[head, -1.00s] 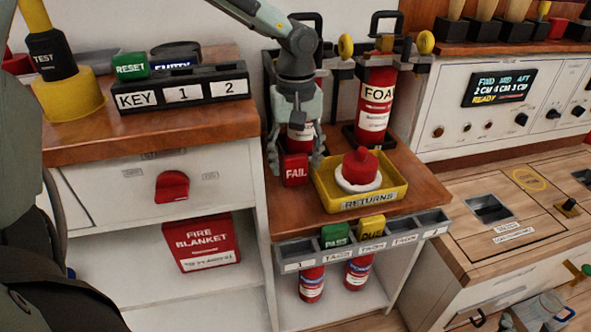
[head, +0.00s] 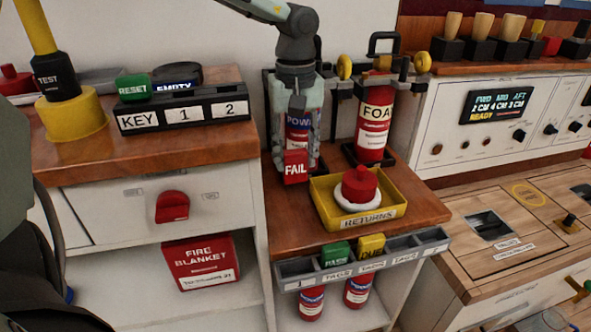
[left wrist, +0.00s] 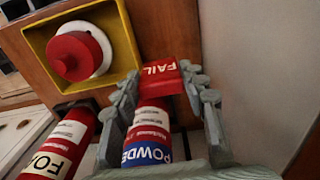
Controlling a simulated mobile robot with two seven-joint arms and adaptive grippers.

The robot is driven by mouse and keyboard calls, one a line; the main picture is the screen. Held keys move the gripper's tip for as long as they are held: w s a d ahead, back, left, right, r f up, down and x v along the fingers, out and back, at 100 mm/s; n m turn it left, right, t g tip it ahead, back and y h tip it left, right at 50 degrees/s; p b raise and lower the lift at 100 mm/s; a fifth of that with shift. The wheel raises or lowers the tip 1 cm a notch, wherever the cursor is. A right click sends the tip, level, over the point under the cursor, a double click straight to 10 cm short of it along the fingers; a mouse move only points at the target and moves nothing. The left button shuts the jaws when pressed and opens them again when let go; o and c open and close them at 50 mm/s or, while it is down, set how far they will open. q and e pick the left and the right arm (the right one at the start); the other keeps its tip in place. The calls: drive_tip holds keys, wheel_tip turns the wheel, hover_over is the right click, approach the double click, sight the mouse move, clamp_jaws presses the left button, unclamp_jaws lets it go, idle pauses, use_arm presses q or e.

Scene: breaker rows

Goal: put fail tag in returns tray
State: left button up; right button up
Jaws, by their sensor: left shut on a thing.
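The red fail tag (head: 295,167) is held between the fingers of my left gripper (head: 296,160), just left of the returns tray. In the left wrist view the tag (left wrist: 160,76) sits between the fingertips of the gripper (left wrist: 158,88). Whether the tag touches the wooden top below it is hard to tell. The yellow returns tray (head: 330,207) stands on the wooden top and holds a red knob-like piece on a white round base (head: 360,188). The tray's yellow rim also shows in the left wrist view (left wrist: 128,30). My right gripper is not clearly in view.
A powder extinguisher (head: 298,130) stands behind the gripper, and a foam extinguisher (head: 374,125) stands behind the tray. A grey rack (head: 300,276) with green and yellow tags runs along the front edge. A key rack (head: 183,113) is on the left counter.

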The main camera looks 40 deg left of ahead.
sight(296, 152)
use_arm(q)
wheel_tip(296, 152, up, 12)
drive_tip(key=p, duration=0.1)
drive_tip(key=shift+r, duration=0.15)
use_arm(e)
drive_tip(key=s+d+f+g+h, duration=0.1)
drive_tip(key=s+d+f+g, duration=0.1)
drive_tip(key=s+d+f, duration=0.1)
drive_tip(key=shift+d+f+g, duration=0.3)
use_arm(q)
drive_tip(key=shift+d, duration=0.1)
use_arm(e)
drive_tip(key=shift+s+d, duration=0.1)
drive_tip(key=shift+s, duration=0.1)
